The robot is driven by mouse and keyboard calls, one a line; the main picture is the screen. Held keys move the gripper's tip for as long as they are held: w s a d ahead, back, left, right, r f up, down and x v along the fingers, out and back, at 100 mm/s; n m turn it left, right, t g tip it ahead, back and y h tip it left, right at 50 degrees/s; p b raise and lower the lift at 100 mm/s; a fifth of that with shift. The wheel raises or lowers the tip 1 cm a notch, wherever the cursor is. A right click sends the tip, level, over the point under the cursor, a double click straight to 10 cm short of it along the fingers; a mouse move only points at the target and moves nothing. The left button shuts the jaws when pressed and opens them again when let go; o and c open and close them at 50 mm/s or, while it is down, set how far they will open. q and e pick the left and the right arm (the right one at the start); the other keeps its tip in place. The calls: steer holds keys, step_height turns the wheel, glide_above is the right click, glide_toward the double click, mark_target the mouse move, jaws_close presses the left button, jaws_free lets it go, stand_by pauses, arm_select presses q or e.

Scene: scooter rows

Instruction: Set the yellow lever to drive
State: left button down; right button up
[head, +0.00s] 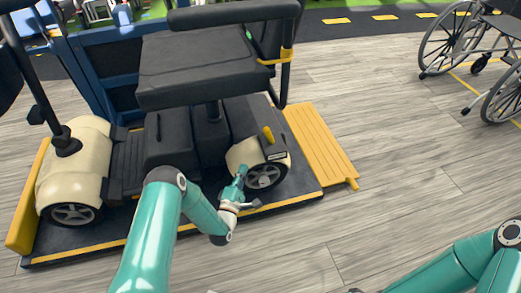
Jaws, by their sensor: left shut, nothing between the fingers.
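My left gripper (241,175) is shut and empty, in front of the rear wheel. In the picture it is below and left of the lever, apart from it. My right arm shows at the bottom right; its gripper is out of view.
The scooter stands on a dark platform (110,250) with yellow edges. A yellow ramp plate (320,145) lies to its right. Wheelchairs (465,40) stand at the upper right. The wooden floor between is clear. The black seat (195,60) overhangs the scooter body.

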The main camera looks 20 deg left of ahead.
mark_target(252, 153)
arm_select(q)
steer(key=shift+r, duration=0.1)
steer(key=shift+w, duration=0.1)
steer(key=w+b, duration=0.1)
steer(key=w, duration=0.2)
steer(key=w+r+b, duration=0.1)
steer(key=w+b, duration=0.1)
steer(key=w, duration=0.1)
steer(key=w+b, duration=0.1)
steer(key=w, duration=0.3)
steer(key=shift+a+r, duration=0.15)
steer(key=shift+r, duration=0.2)
steer(key=shift+w+d+r+b, duration=0.25)
steer(key=shift+w+d+b, duration=0.05)
steer(key=shift+w+d, duration=0.15)
steer(key=shift+w+d+r+b, duration=0.25)
steer(key=shift+w+d, duration=0.1)
steer(key=shift+d, duration=0.1)
steer(key=shift+w+d+r, duration=0.25)
steer(key=shift+w+d, duration=0.15)
